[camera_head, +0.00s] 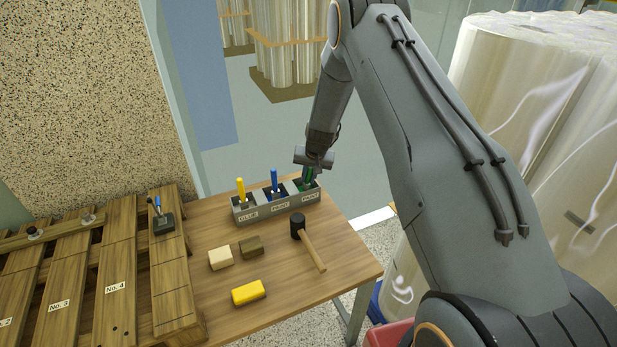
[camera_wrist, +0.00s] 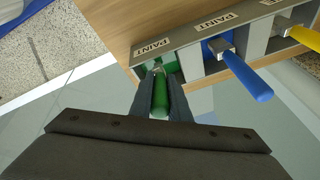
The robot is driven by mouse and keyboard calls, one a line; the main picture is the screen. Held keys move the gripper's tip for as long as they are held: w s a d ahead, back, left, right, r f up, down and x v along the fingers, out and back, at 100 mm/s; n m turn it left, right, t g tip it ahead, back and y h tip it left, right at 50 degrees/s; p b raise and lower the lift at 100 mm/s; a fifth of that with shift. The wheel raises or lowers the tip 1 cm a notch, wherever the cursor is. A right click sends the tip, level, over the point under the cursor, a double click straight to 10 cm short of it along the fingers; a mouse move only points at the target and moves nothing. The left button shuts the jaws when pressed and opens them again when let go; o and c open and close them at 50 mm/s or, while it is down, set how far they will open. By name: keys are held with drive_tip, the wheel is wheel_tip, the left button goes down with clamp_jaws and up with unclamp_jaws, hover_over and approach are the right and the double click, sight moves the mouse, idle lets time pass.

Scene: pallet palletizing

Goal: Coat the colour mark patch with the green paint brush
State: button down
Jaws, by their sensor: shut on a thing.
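The green paint brush (camera_wrist: 160,97) has its handle between the two fingers of my gripper (camera_wrist: 160,100). Its lower end is in the right-hand PAINT compartment of the grey holder (camera_head: 247,214), where green shows. In the head view the green brush (camera_head: 308,174) is mostly hidden by my gripper (camera_head: 315,166), which points down over that compartment. The blue brush (camera_head: 274,180) stands in the middle PAINT compartment and the yellow brush (camera_head: 241,190) in the GLUE compartment. I cannot make out a colour mark patch in either view.
A hammer (camera_head: 308,242), a beige block (camera_head: 220,258), a brown block (camera_head: 251,246) and a yellow block (camera_head: 248,292) lie on the wooden table (camera_head: 215,300). A wooden pallet (camera_head: 120,260) with numbered boards is at left. A small dark tool with a blue handle (camera_head: 161,221) sits on it.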

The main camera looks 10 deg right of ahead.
drive_tip(key=shift+f+b, duration=0.4)
idle(1.8)
drive_tip(key=shift+r, duration=0.1)
drive_tip(key=shift+r+p, duration=1.4)
drive_tip(key=shift+r, duration=2.05)
